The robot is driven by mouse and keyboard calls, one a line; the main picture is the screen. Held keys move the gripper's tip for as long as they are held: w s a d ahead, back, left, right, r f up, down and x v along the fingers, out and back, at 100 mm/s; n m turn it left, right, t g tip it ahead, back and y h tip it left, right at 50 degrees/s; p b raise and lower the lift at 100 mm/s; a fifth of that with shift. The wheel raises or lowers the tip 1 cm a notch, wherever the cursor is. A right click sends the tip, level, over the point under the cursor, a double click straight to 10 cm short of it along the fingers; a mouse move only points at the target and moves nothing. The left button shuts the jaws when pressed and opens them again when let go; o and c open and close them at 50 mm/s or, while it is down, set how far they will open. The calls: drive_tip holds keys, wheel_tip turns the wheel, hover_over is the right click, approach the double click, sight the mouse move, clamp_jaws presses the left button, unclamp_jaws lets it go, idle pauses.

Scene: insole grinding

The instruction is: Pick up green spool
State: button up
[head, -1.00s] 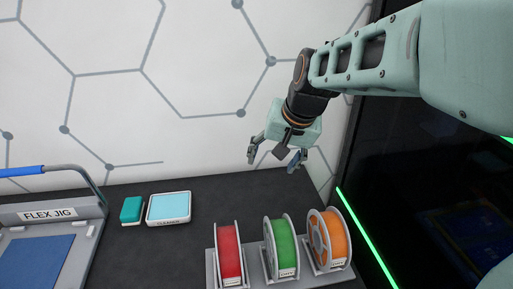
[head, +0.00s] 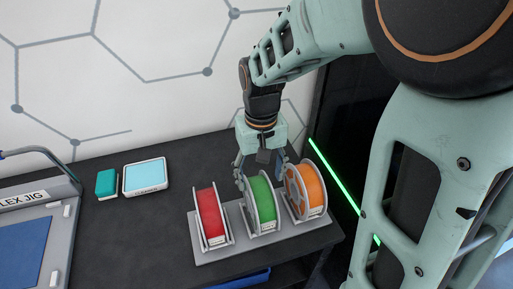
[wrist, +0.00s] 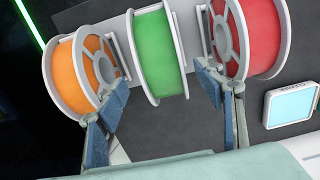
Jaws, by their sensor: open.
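The green spool (head: 262,199) stands upright in the middle of a grey rack, with white flanges on both sides. In the wrist view the green spool (wrist: 160,52) is at the top centre, ahead of and between the fingers. My gripper (head: 261,177) is open and empty, with its fingers pointing down around the top of the green spool. In the wrist view my gripper (wrist: 158,95) has one blue-grey finger on each side, apart from the spool's green face. The head view does not show whether a finger touches a flange.
The red spool (head: 209,214) and orange spool (head: 308,189) stand close on either side, on the same rack (head: 238,243). A tablet-like device (head: 145,177), a teal block (head: 106,184) and the flex jig (head: 58,208) lie left on the dark table (head: 130,235). The table's right edge is near the rack.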

sight(259, 183)
drive_tip(key=shift+s+a+f+p, duration=0.1)
drive_tip(key=shift+f+p, duration=0.05)
drive_tip(key=shift+f, duration=1.05)
drive_tip(key=shift+s+f+p, duration=0.1)
drive_tip(key=shift+f+p, duration=0.05)
drive_tip(key=shift+f, duration=1)
drive_tip(key=shift+r, duration=0.1)
clamp_jaws()
